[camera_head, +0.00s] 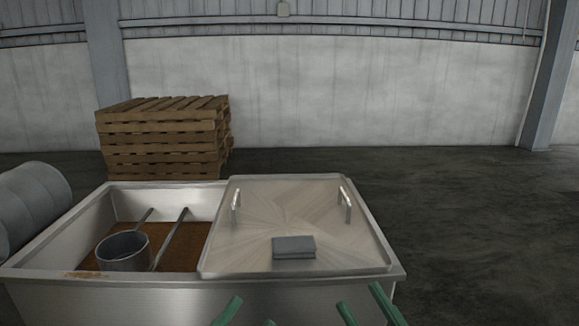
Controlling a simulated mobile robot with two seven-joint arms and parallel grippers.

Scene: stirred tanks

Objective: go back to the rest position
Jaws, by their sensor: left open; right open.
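My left gripper (249,317) shows only its green fingertips at the bottom edge, spread apart with nothing between them. My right gripper (367,309) shows two green fingertips to the right of it, also apart and empty. Both appear in front of the near wall of a steel tank (200,302). The rest of both grippers and both arms are out of view.
A metal lid (330,220) with two handles covers the tank's right part; a folded grey cloth (293,247) lies on it. A grey pot (124,250) sits in the open left part over brown contents. Pallets (160,138) stand behind, a drum (35,205) left. Floor at right is clear.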

